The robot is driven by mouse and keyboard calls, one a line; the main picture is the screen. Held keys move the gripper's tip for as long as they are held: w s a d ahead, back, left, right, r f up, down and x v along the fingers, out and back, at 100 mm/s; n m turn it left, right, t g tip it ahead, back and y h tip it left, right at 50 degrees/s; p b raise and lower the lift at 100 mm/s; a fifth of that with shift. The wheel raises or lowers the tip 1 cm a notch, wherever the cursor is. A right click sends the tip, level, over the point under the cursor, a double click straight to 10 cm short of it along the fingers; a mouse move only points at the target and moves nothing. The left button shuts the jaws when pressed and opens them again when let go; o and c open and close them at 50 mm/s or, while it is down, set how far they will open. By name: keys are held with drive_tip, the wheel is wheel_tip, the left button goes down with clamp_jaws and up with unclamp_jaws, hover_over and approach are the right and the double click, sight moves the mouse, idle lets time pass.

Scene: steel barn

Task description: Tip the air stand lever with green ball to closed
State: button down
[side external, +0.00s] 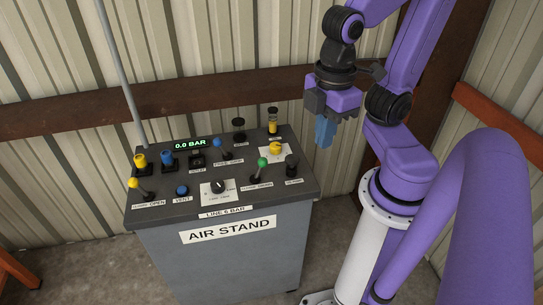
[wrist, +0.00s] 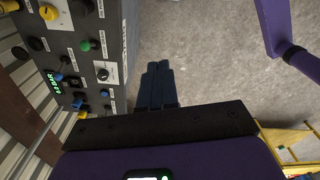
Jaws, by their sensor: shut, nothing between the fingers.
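The air stand (side external: 228,270) is a grey cabinet with a dark sloped control panel. Its lever with the green ball (side external: 262,162) stands on the right part of the panel, behind a small white label whose text I cannot read surely. The green ball also shows in the wrist view (wrist: 86,46), at upper left. My gripper (side external: 324,143) has blue fingers, shut and empty, pointing down. It hangs above and to the right of the panel, apart from the lever. In the wrist view the shut fingers (wrist: 156,72) are over the floor beside the panel's edge.
Near the green lever are a yellow knob (side external: 276,147), a black control (side external: 292,162) and a blue-ball lever (side external: 217,143). A yellow-ball lever (side external: 134,184) is at the left, near a blue button (side external: 182,191). A corrugated wall stands behind.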

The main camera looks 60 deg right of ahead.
drive_tip(key=w+d+r+m+g+y, duration=0.1)
drive_tip(key=w+d+m+g+y, duration=0.4)
drive_tip(key=m, duration=1.1)
drive_tip(key=w+d+m+g+y, duration=0.3)
drive_tip(key=w+d+m+y, duration=0.3)
drive_tip(key=m, duration=1)
drive_tip(key=w+d+m+t+y, duration=0.2)
drive_tip(key=d+m+t+y, duration=0.2)
drive_tip(key=d+m+t, duration=0.35)
drive_tip(key=w+d+m+t+y, duration=0.35)
drive_tip(key=d+m, duration=0.45)
drive_tip(key=m, duration=0.3)
approach(260, 168)
drive_tip(key=shift+t, duration=0.4)
drive_tip(key=a, duration=0.1)
drive_tip(key=a+r, duration=0.2)
drive_tip(key=a, duration=0.1)
drive_tip(key=shift+w+a, duration=0.1)
drive_tip(key=shift+w, duration=0.1)
drive_tip(key=shift+r, duration=0.1)
